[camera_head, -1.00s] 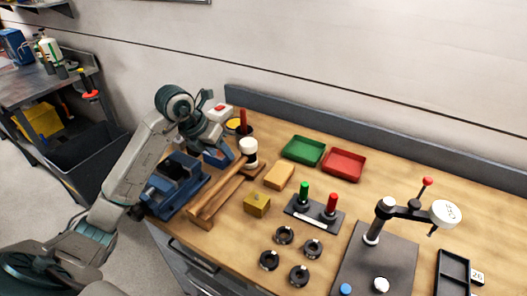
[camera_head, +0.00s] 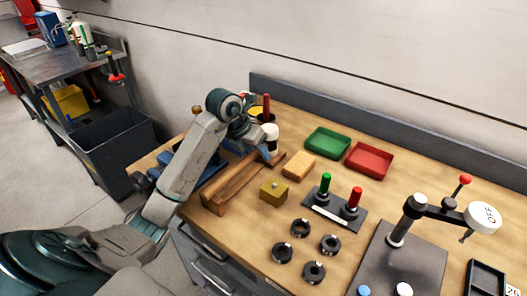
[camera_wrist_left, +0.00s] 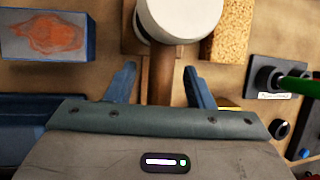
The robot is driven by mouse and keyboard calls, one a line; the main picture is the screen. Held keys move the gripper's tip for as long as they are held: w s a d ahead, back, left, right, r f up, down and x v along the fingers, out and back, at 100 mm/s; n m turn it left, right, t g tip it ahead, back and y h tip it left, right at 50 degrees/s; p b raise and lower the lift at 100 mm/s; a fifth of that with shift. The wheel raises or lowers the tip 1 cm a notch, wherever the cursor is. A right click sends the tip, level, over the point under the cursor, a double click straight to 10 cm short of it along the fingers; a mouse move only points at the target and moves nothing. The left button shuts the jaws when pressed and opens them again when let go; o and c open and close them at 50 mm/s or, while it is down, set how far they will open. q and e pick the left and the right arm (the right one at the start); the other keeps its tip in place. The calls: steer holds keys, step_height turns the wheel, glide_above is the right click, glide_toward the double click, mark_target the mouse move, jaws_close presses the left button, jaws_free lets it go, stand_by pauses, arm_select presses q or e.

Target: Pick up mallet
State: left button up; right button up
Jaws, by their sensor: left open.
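The mallet has a white head (camera_head: 270,138) and a brown wooden handle. In the head view it is at the wooden rack (camera_head: 232,186), with most of the handle hidden behind my arm. My left gripper (camera_head: 262,154) is open, right by the head. In the left wrist view the mallet head (camera_wrist_left: 180,14) is at the top, and the handle (camera_wrist_left: 160,78) runs down between the two open fingers of my left gripper (camera_wrist_left: 160,72). A gap shows on both sides of the handle. My right gripper is not in view.
A yellow block (camera_head: 273,192) and a tan block (camera_head: 299,166) lie right of the rack. A red-handled tool (camera_head: 267,106) stands behind the mallet. A blue vise (camera_head: 208,172) is partly hidden by my arm. Green (camera_head: 327,142) and red (camera_head: 369,159) trays sit farther right.

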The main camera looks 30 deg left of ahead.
arm_select(q)
steer(key=shift+w+d+f, duration=0.1)
steer(key=shift+w+f, duration=0.1)
steer(key=shift+f, duration=0.05)
steer(key=shift+s, duration=0.15)
jaws_close()
steer(key=shift+r, duration=0.15)
